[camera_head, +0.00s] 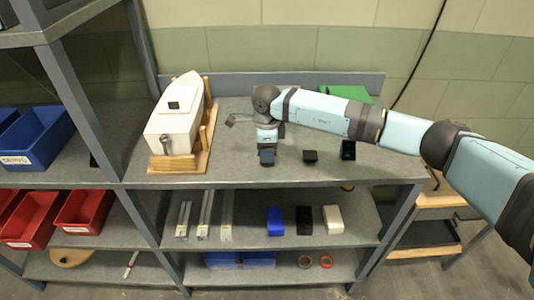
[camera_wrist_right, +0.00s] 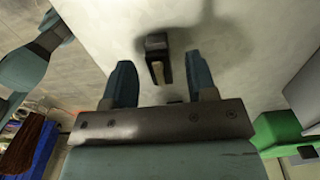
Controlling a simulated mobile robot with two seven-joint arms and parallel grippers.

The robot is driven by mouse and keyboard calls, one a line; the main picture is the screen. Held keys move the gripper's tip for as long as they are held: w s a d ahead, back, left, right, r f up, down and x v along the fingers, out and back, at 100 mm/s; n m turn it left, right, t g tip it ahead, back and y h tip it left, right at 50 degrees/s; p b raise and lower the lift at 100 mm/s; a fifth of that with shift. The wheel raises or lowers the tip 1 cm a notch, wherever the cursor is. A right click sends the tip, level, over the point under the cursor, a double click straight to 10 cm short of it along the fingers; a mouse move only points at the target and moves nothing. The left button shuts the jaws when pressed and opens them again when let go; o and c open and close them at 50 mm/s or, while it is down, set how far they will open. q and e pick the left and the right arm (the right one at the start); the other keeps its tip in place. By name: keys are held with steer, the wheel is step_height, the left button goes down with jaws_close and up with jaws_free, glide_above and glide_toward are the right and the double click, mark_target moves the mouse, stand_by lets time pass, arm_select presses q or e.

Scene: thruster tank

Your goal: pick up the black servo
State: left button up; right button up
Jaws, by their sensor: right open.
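On the upper shelf board, a low black block that looks like the servo (camera_head: 310,157) sits right of my right gripper (camera_head: 267,158). A taller black part (camera_head: 348,150) stands farther right. In the right wrist view my right gripper (camera_wrist_right: 161,80) has its fingers apart and nothing between the tips. A black part (camera_wrist_right: 156,43) with a pale slot shows beyond the fingertips, and another dark piece (camera_wrist_right: 175,101) is mostly hidden by the gripper body. I cannot tell which is the servo there. A teal part at that view's left edge looks like my left gripper (camera_wrist_right: 48,42); its jaws are unclear.
A white boat model (camera_head: 180,125) rests on a wooden stand (camera_head: 165,163) to the left. A green object (camera_head: 348,92) lies behind my right arm. The lower shelf holds blue (camera_head: 275,221), black (camera_head: 304,221) and white (camera_head: 333,219) blocks. The front shelf edge is clear.

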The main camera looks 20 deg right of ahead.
step_height(320, 180, down, 2)
jaws_close()
stand_by(0.3)
steer(key=shift+r, duration=0.15)
